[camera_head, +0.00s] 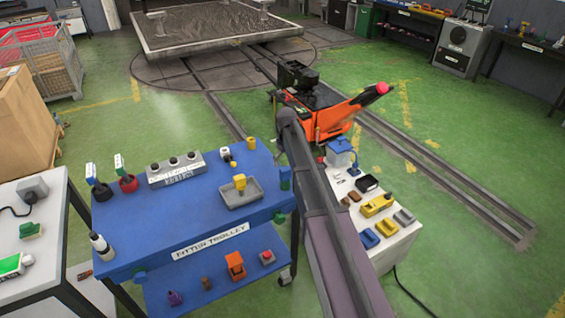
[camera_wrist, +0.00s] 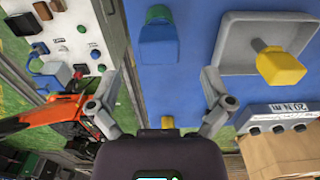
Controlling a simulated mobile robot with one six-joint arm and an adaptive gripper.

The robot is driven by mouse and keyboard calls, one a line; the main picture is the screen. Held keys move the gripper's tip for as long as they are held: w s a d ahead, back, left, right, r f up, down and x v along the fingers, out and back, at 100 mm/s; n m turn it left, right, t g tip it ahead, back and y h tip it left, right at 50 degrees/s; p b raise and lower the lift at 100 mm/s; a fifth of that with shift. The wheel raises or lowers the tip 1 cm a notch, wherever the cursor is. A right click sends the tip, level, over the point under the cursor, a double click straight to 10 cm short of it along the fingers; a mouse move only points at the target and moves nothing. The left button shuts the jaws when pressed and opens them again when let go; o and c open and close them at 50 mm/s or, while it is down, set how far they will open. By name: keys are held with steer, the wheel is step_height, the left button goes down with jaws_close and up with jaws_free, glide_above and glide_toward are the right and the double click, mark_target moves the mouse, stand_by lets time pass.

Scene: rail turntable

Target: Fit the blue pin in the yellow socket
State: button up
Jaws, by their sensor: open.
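My gripper (camera_wrist: 162,82) is open, its fingers wide apart with nothing between them. It hangs over the edge of the blue trolley (camera_wrist: 185,100). A blue block with a green top (camera_wrist: 158,46) lies beyond the fingertips; it also shows at the trolley's right edge in the head view (camera_head: 284,180). I cannot tell whether it is the blue pin. A yellow block on a short stem (camera_wrist: 280,66) is in a grey tray (camera_wrist: 235,40), also seen in the head view (camera_head: 240,182). I cannot tell whether it is the socket. The fingers are hidden in the head view.
A white table (camera_head: 398,246) at right carries yellow, blue and grey blocks. An orange machine (camera_head: 333,118) stands behind. Green floor at right is open, crossed by rails.

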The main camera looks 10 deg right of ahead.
mark_target(286, 168)
steer(key=shift+f+b, duration=3.05)
steer(key=shift+f, duration=0.3)
steer(key=c, duration=1.2)
steer(key=shift+c, duration=0.6)
steer(key=shift+w+r+p, duration=0.2)
steer(key=shift+r+p, duration=0.4)
steer(key=shift+r, duration=0.15)
steer(key=shift+r+p, duration=2.95)
steer(key=shift+p, duration=0.2)
